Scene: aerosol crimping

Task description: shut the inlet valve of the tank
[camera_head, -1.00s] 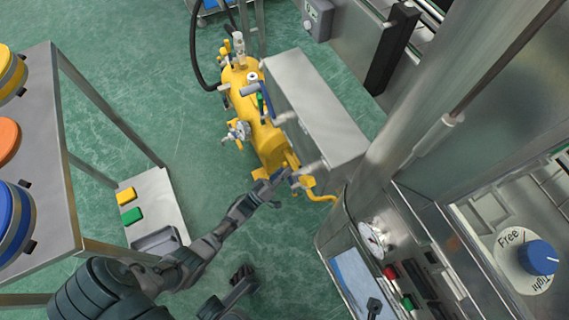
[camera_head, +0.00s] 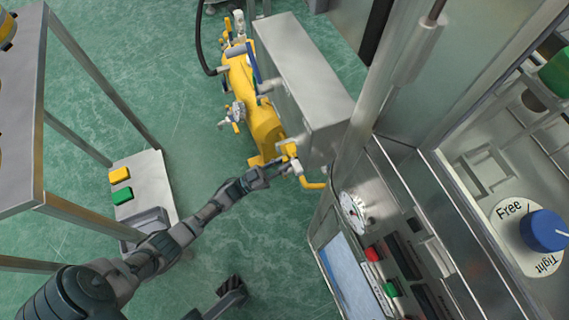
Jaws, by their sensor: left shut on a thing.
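The yellow tank (camera_head: 264,128) stands on the floor at top centre, with a grey metal box on its right side. Several valves and fittings sit on it. A small valve with a yellow handle (camera_head: 289,149) is at its near end, where a yellow pipe comes out. My left gripper (camera_head: 280,168) reaches in from the lower left and is shut on this valve's handle; its fingers partly hide the handle. A dark part (camera_head: 231,288) at the bottom edge may be my right gripper; its jaws cannot be made out.
The grey box (camera_head: 303,85) stands close right of the gripper. A machine panel with a gauge (camera_head: 354,212) and a Free/Tight knob (camera_head: 543,231) fills the right. A metal table (camera_head: 25,120) is at left, with a button plate (camera_head: 148,183) beside it. Green floor between is clear.

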